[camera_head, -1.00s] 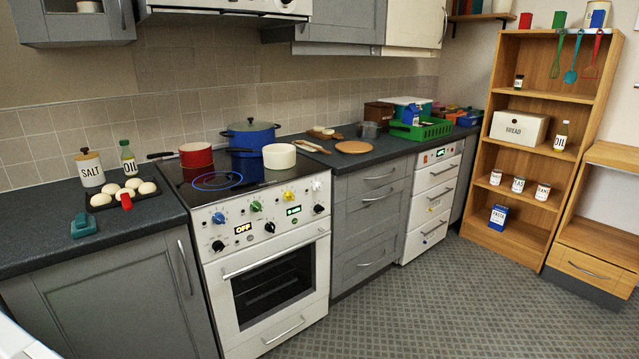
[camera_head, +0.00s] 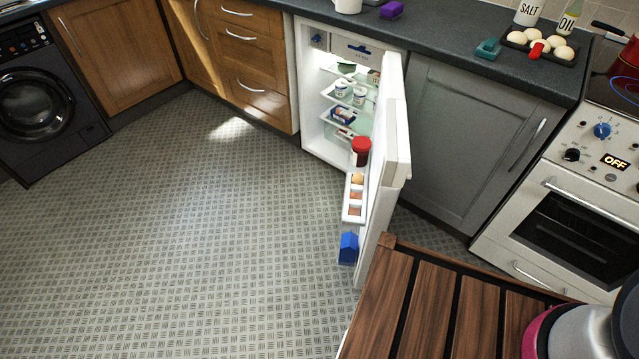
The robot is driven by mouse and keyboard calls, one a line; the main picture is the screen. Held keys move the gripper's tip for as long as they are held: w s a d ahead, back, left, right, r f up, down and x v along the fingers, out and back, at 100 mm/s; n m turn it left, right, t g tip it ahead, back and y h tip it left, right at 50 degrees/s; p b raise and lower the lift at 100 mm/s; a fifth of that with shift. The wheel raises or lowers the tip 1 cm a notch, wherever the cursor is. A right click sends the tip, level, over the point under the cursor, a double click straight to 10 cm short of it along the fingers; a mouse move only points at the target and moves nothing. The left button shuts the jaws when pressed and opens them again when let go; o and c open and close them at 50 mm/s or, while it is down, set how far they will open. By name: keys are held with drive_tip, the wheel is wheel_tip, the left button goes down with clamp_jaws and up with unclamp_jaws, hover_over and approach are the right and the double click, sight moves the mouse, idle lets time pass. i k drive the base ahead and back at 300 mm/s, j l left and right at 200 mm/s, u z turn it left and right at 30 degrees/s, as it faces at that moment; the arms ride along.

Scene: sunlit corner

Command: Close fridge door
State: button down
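A small white fridge (camera_head: 308,106) stands under the dark counter, between wooden drawers and a grey cabinet. Its door (camera_head: 391,160) is wide open and sticks out into the room, hinged on the right side. The door's inner shelves hold a jar with a red lid (camera_head: 361,152), several eggs (camera_head: 356,190) and a blue carton (camera_head: 348,248). Inside the fridge, white tubs (camera_head: 342,89) and packages sit on lit shelves.
A slatted wooden surface (camera_head: 425,300) lies at the bottom right, close to the door's outer lower end. A grey and pink rounded object (camera_head: 575,330) is at the bottom right corner. The patterned floor (camera_head: 200,220) left of the door is clear. The oven (camera_head: 560,225) stands at right.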

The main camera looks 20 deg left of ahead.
sight(386, 170)
drive_tip(key=i+l+u, duration=0.2)
drive_tip(key=u, duration=0.2)
drive_tip(key=i+l+u, duration=0.1)
drive_tip(key=l+u, duration=0.75)
drive_tip(key=k+l+u, duration=0.25)
drive_tip(key=k+l, duration=0.3)
drive_tip(key=l, duration=0.15)
